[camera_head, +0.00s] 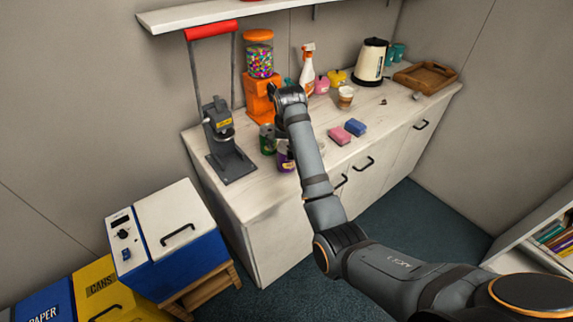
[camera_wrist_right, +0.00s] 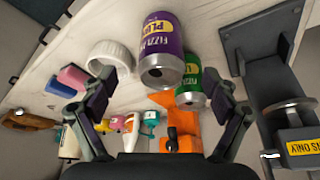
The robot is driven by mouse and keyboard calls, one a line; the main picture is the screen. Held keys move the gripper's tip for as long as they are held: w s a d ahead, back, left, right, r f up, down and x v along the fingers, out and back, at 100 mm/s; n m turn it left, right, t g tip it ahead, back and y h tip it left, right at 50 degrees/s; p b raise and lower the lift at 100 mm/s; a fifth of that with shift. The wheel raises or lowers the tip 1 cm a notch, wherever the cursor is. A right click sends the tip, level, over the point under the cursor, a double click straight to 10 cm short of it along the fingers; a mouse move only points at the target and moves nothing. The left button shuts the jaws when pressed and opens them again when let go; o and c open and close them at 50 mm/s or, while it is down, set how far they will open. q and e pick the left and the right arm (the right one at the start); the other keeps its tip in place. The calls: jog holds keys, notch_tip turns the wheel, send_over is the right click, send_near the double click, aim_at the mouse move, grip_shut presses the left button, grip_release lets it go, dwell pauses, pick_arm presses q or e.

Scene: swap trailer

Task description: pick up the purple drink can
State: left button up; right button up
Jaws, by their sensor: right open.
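The purple drink can (camera_head: 285,157) stands on the white counter, partly hidden behind my right arm in the head view. In the right wrist view the purple can (camera_wrist_right: 161,50) is at the top centre, ahead of and between the fingers. My right gripper (camera_head: 287,97) reaches over the counter near the orange dispenser; in the wrist view the gripper (camera_wrist_right: 160,92) has its fingers spread and nothing between them. A green can (camera_wrist_right: 191,85) stands close beside the purple can; it also shows in the head view (camera_head: 267,140). My left gripper is not in view.
A grey can crusher (camera_head: 226,150) stands left of the cans. The orange candy dispenser (camera_head: 257,90) is behind them. A white cup-like item (camera_wrist_right: 111,55) is beside the purple can. Pink (camera_head: 339,136) and blue (camera_head: 355,127) sponges lie to the right.

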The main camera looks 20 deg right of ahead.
jog(key=shift+w+a+r, duration=0.15)
jog(key=shift+r, duration=0.1)
jog(key=x, duration=0.5)
jog(key=shift+w+f+p, duration=0.1)
jog(key=shift+f+p, duration=0.15)
jog(key=shift+p, duration=0.15)
jog(key=p+x, duration=0.1)
jog(key=x, duration=0.4)
jog(key=c, duration=0.9)
